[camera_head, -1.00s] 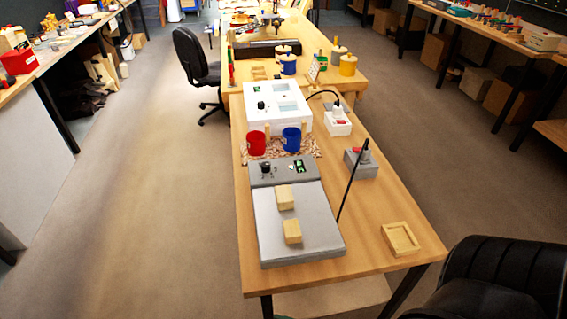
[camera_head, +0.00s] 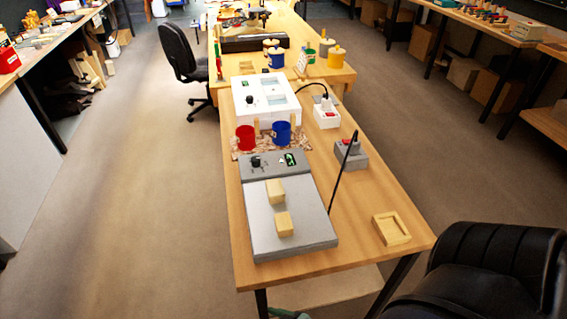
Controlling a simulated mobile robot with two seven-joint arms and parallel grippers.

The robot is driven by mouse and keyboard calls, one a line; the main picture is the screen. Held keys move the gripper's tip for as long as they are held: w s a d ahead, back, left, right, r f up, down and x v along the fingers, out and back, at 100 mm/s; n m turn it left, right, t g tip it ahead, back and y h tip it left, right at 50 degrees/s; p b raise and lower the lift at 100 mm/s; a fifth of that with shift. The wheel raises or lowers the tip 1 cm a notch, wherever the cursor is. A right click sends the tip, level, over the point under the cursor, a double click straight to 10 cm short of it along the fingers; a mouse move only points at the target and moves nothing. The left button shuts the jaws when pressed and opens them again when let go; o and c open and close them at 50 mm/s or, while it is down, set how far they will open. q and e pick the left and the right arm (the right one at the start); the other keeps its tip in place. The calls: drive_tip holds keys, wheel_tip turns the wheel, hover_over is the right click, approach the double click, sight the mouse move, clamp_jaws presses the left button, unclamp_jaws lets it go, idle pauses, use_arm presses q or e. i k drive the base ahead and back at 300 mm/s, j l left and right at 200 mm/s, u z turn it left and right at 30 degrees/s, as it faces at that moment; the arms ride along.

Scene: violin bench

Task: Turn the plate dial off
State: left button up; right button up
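A grey hot plate (camera_head: 262,225) lies on the near part of the wooden bench. Its dark control panel at the back carries a black plate dial (camera_head: 256,161) on the left and a small lit green display (camera_head: 290,159) on the right. The display's reading is too small to make out. Two pale wooden blocks, one farther back (camera_head: 275,191) and one nearer (camera_head: 284,224), rest on the plate's flat top. Neither of my grippers shows in the view.
A red mug (camera_head: 246,138) and a blue mug (camera_head: 281,132) stand behind the plate, before a white box (camera_head: 262,100) with its own dial. A grey switch box (camera_head: 350,155), a thin black rod and a wooden tray (camera_head: 391,229) are on the right. A black chair (camera_head: 500,265) stands at the lower right.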

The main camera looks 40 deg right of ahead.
sight(255, 161)
drive_tip(key=z, duration=1.3)
drive_tip(key=k+j, duration=0.1)
drive_tip(key=j, duration=0.3)
drive_tip(key=k+j, duration=0.15)
drive_tip(key=j, duration=0.3)
drive_tip(key=j+z, duration=0.15)
drive_tip(key=j, duration=0.8)
drive_tip(key=i, duration=0.05)
